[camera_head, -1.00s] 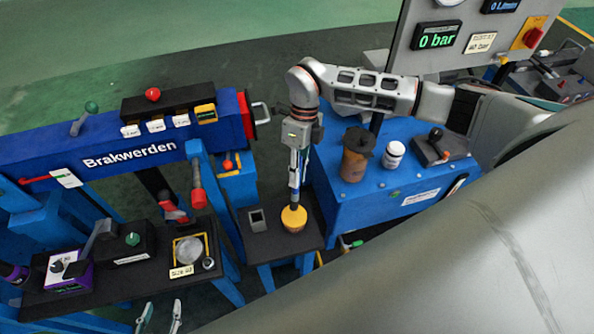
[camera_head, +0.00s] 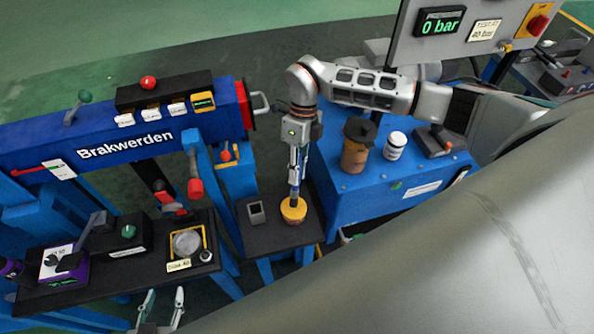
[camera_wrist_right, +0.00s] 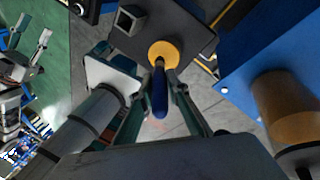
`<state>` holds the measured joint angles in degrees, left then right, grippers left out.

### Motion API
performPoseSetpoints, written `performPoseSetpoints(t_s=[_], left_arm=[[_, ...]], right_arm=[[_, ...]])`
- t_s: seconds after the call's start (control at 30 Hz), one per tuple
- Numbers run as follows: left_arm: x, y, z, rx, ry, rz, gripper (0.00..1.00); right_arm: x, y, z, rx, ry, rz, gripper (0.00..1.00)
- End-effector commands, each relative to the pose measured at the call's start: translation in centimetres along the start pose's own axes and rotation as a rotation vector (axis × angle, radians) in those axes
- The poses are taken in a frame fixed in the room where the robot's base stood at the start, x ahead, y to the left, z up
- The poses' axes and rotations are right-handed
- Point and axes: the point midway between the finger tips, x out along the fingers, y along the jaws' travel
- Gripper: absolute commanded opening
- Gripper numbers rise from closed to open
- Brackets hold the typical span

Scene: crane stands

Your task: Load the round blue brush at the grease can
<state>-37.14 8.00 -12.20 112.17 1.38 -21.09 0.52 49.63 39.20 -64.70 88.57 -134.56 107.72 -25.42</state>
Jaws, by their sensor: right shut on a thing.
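My right gripper (camera_head: 297,172) points down over the small black shelf and is shut on the round blue brush. The brush's blue handle (camera_wrist_right: 160,95) shows between the fingers in the right wrist view. Its dark lower end overlaps the yellow round grease can (camera_head: 293,212), also in that view (camera_wrist_right: 172,48). The bristles are hidden, and I cannot tell how deep they sit in the can. My left gripper (camera_head: 163,298) is at the bottom edge of the head view, fingers apart and empty, away from the can.
A grey square holder (camera_head: 256,212) stands left of the can on the black shelf (camera_head: 270,235). On the blue cabinet (camera_head: 400,185) at right stand a brown jar (camera_head: 355,150) and a white jar (camera_head: 395,146). The blue Brakwerden beam (camera_head: 120,148) is left.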

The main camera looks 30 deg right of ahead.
Motion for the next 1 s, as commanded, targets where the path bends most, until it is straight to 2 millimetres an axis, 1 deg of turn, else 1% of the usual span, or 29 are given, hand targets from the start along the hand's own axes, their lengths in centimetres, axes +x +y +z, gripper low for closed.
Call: performPoseSetpoints(t_s=[1.0], left_arm=[[0.25,-0.01,0.19,-0.001,0.005,-0.001,0.4]], right_arm=[[0.91,-0.32,0.1,0.0,0.0,0.0,0.0]])
